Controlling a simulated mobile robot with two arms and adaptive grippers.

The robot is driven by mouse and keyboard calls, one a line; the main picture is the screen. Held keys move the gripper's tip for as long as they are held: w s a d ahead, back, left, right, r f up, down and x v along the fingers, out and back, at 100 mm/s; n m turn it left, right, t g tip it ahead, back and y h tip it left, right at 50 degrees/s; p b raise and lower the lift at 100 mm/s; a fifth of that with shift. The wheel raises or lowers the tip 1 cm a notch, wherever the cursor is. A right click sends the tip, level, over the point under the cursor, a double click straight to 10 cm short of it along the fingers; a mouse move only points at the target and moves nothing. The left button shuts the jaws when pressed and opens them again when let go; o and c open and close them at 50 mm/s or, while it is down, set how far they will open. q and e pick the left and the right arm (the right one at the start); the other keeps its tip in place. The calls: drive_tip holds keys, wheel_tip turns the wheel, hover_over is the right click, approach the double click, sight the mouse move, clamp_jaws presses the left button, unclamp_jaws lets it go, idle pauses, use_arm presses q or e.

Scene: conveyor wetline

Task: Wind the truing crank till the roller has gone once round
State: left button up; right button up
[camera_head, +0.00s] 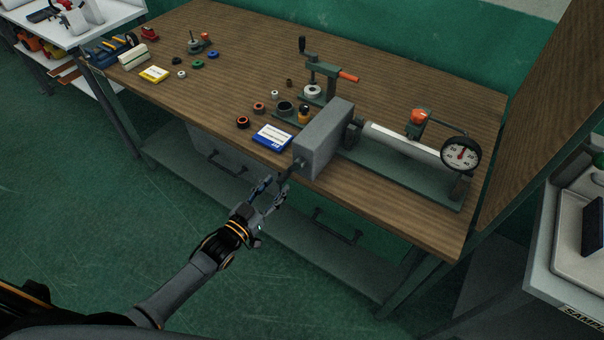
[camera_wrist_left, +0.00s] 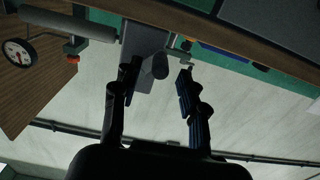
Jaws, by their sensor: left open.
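The truing fixture's grey housing block (camera_head: 323,138) stands at the bench's front edge, with the pale roller (camera_head: 405,146) running right from it. The crank (camera_head: 285,172) is a small dark piece at the block's front left, partly hidden by my fingers. My left gripper (camera_head: 273,187) is open just in front of the bench edge, close to the crank. In the left wrist view the crank's dark round grip (camera_wrist_left: 160,67) shows between the spread fingers (camera_wrist_left: 157,80), nearer the left one; I cannot tell whether they touch. The roller (camera_wrist_left: 75,27) also shows there. My right gripper is out of view.
A dial gauge (camera_head: 461,154) stands at the roller's right end, with an orange-knobbed clamp (camera_head: 419,117) behind the roller. A blue-and-white box (camera_head: 272,137) and several small rings lie left of the block. Drawer handles (camera_head: 338,226) sit below the bench edge.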

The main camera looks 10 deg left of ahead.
use_arm(q)
drive_tip(key=p+v, duration=0.1)
drive_tip(key=v, duration=0.3)
drive_tip(key=shift+s+a, duration=0.1)
drive_tip(key=shift+s, duration=0.25)
drive_tip(key=s+a+f+n+g+y+b, duration=0.1)
drive_tip(key=s+f+g+y, duration=0.15)
drive_tip(key=s+f, duration=0.45)
drive_tip(key=s+a+f+g+y, duration=0.1)
drive_tip(key=s+f+g, duration=0.2)
drive_tip(key=f, duration=0.9)
drive_tip(key=s+a+f+n+g+y+b, duration=0.1)
drive_tip(key=s+a+f+g, duration=0.15)
drive_tip(key=s+f, duration=0.45)
drive_tip(key=s+d+f+g, duration=0.1)
drive_tip(key=s+f+g, duration=0.1)
drive_tip(key=s+f, duration=0.3)
drive_tip(key=s+f+g+y+b, duration=0.1)
drive_tip(key=s+f+g, duration=0.2)
drive_tip(key=s, duration=0.8)
drive_tip(key=s+d+f+g+b, duration=0.1)
drive_tip(key=s+f+g, duration=0.2)
drive_tip(key=s+f, duration=0.5)
drive_tip(key=shift+s+d+y, duration=0.3)
drive_tip(key=shift+s+y, duration=0.05)
